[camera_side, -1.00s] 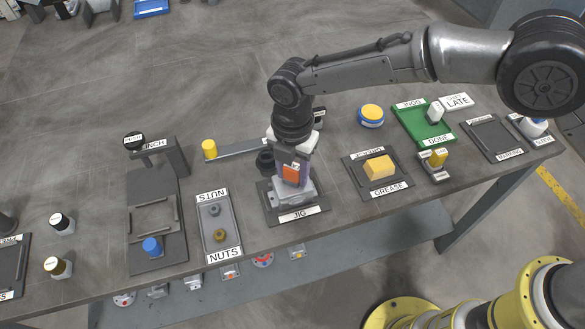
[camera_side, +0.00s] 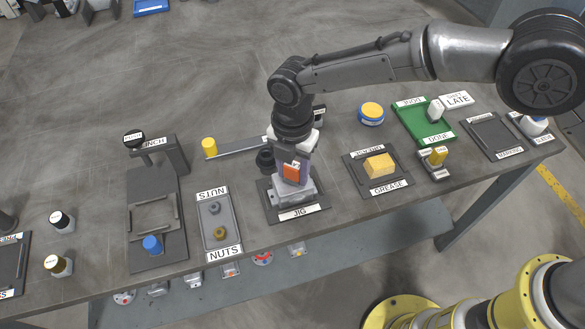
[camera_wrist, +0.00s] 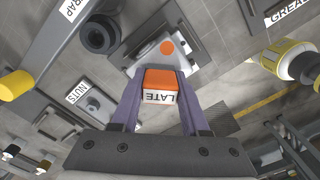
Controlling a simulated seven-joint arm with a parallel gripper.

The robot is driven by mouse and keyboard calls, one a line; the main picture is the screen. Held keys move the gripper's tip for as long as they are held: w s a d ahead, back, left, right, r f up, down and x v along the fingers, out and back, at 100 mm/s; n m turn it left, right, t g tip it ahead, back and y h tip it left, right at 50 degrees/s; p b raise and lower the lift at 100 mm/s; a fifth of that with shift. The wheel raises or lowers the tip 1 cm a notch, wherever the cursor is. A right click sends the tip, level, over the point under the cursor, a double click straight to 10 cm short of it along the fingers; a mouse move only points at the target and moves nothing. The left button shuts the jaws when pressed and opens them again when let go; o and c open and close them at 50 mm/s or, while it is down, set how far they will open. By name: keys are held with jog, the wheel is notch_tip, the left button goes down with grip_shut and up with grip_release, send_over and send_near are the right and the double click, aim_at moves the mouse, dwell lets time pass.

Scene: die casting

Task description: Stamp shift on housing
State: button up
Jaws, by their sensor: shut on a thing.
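My gripper (camera_side: 291,170) is shut on an orange stamp (camera_side: 291,174), held upright over the light grey housing (camera_side: 300,191). The housing lies in the dark jig (camera_side: 268,206). In the wrist view, the stamp (camera_wrist: 160,82) sits between my two purple-grey fingers (camera_wrist: 158,92), and its white label reads LATE. The housing (camera_wrist: 183,60) is beyond it and carries a round orange spot (camera_wrist: 167,48). The stamp hides part of the housing. I cannot tell whether the stamp's lower face touches it. A white sign (camera_side: 457,101) at the back right reads LATE.
The grease tray (camera_side: 397,185) with a yellow block (camera_side: 379,165) is right of the jig. The nuts tray (camera_side: 229,235) and punch stand (camera_side: 175,158) are left. A dark round post (camera_side: 265,158) and a yellow-ended bar (camera_side: 240,148) stand close behind the jig.

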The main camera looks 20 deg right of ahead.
jog(key=shift+r, duration=3.4)
